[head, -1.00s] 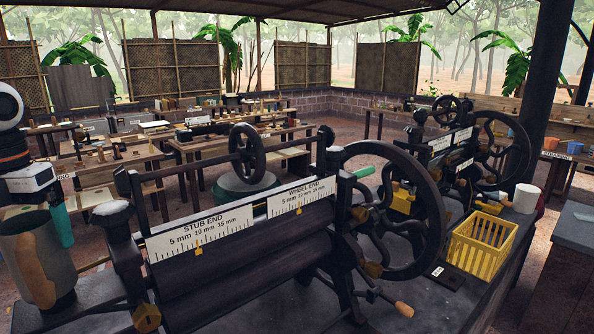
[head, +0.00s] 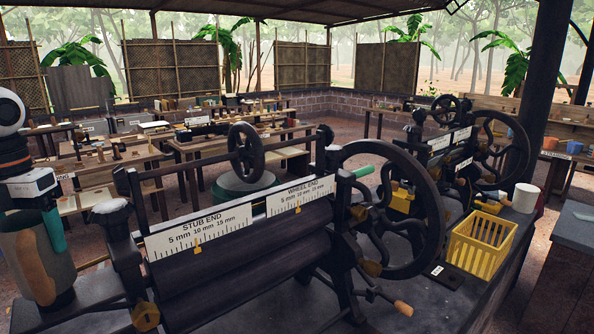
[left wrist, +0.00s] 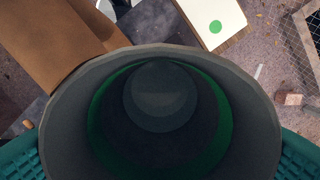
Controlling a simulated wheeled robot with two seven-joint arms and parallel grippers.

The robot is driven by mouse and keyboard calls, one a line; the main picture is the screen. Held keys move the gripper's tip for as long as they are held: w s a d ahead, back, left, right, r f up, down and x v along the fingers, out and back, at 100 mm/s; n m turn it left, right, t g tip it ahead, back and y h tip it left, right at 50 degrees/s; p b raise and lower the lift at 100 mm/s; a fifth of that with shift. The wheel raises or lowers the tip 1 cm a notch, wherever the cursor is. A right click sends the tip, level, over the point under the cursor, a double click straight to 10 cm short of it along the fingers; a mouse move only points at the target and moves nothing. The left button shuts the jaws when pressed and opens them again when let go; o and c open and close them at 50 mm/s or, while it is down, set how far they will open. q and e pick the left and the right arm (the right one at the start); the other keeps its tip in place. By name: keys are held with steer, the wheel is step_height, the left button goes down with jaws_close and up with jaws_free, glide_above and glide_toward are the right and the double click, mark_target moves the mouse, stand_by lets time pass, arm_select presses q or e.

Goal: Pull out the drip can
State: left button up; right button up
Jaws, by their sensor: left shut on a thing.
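The drip can (head: 45,265) is a dull grey-brown metal cylinder at the far left of the head view, upright on the dark bench beside the roller machine. My left gripper (head: 35,238) is over it, and one teal finger shows against its side. In the left wrist view I look down into the open mouth of the can (left wrist: 160,95), which is dark with green inside. A teal finger stands at each side of its rim, so the gripper is shut on it. My right gripper is not in view.
The roller machine (head: 240,265), with gauge plates and a large handwheel (head: 425,195), stands close to the right of the can. A yellow basket (head: 480,245) and a white cup (head: 525,198) are further right. Workbenches (head: 195,150) stand behind.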

arm_select(q)
steer(key=shift+r+p, duration=0.55)
steer(key=shift+r, duration=0.45)
